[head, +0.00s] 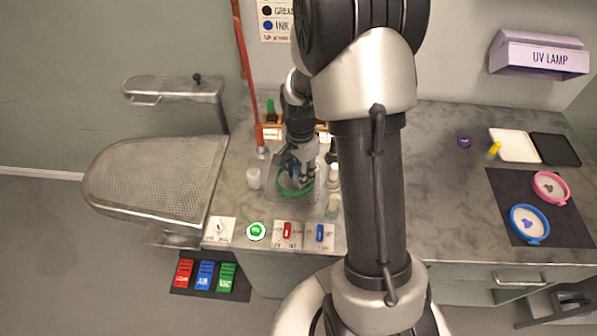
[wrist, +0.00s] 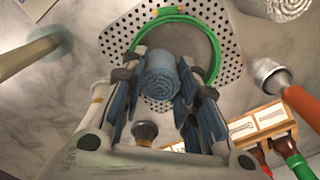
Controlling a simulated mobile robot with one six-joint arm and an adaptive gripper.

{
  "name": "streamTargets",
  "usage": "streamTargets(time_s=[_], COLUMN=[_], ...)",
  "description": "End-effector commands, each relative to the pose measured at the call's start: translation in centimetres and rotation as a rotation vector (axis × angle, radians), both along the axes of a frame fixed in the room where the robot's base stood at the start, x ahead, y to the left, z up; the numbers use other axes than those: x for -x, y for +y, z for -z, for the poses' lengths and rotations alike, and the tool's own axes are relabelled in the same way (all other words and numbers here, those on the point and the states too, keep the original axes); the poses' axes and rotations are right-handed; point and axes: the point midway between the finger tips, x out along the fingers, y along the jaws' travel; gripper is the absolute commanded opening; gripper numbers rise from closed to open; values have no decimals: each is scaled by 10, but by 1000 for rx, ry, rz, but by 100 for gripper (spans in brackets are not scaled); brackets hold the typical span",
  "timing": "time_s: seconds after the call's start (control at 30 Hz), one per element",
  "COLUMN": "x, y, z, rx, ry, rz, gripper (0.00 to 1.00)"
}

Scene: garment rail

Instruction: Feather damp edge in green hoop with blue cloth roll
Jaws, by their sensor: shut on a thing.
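The green hoop (head: 281,190) lies on a perforated metal plate (head: 314,199) on the counter; its green rim also shows in the wrist view (wrist: 206,32). My gripper (head: 297,178) is over the hoop. In the wrist view my gripper (wrist: 160,82) is shut on the blue cloth roll (wrist: 163,78), which sits between the two fingers. The roll's end appears over the inside of the hoop; I cannot tell whether it touches the cloth. The damp edge cannot be made out.
A white cup (head: 254,178) stands left of the plate, and bottles (head: 333,205) stand to its right. Switch cards (head: 288,234) line the front edge. Blue (head: 528,224) and pink (head: 551,188) hoops lie on a dark mat at right.

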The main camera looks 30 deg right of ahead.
Motion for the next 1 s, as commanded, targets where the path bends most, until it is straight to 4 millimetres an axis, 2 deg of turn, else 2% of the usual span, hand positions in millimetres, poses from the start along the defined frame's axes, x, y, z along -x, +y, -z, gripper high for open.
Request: streamTargets(time_s=[0.53,1.0], x=[-4,-4], y=[-6,-6], z=[0,-46], rx=[0,1], ry=[0,-1], rz=[0,0], gripper=[14,14])
